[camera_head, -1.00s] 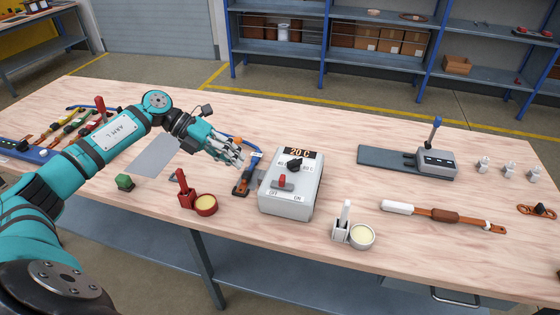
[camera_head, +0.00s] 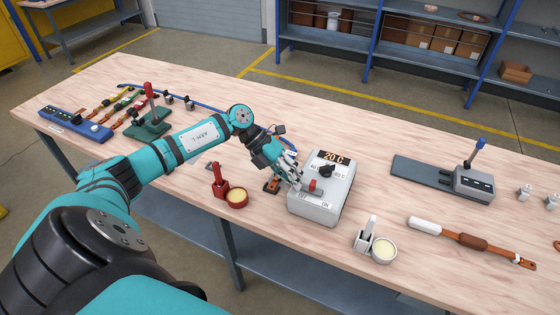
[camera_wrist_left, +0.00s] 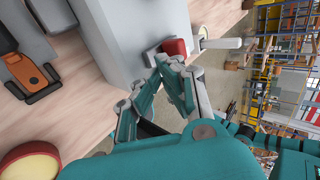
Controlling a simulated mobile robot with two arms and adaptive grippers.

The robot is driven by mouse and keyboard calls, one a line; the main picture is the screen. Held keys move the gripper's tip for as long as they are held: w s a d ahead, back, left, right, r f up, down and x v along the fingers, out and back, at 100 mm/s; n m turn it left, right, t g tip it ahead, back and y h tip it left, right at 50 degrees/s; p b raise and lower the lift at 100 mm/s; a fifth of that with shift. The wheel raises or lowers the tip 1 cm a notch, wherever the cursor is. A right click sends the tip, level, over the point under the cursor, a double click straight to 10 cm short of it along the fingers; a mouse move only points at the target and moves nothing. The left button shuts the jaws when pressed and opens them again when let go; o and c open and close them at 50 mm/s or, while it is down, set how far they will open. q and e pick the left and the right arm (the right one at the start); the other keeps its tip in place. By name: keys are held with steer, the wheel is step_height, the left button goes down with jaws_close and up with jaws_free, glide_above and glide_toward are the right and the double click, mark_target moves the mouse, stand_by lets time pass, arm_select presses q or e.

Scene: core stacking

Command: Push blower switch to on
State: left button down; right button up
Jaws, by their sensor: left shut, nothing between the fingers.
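The blower control box (camera_head: 337,200) is a light grey box with a "20 C" display, a black knob (camera_head: 326,171) and a red switch (camera_head: 312,185). The front edge is marked OFF at left and ON at right. My left gripper (camera_head: 297,187) is shut and empty, with its fingertips at the left, OFF side of the red switch. In the left wrist view, the shut fingertips (camera_wrist_left: 172,65) are right beside the red switch (camera_wrist_left: 174,47). I cannot tell whether they touch it. The OFF label is partly hidden by the fingers. My right gripper is not in view.
A white holder and tin (camera_head: 384,250) stand at the front right.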

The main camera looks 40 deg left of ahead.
mark_target(312, 187)
arm_select(q)
steer(key=shift+d, duration=0.35)
steer(key=shift+w+d, duration=0.15)
steer(key=d, duration=0.2)
steer(key=w+d, duration=0.1)
steer(key=shift+d, duration=0.35)
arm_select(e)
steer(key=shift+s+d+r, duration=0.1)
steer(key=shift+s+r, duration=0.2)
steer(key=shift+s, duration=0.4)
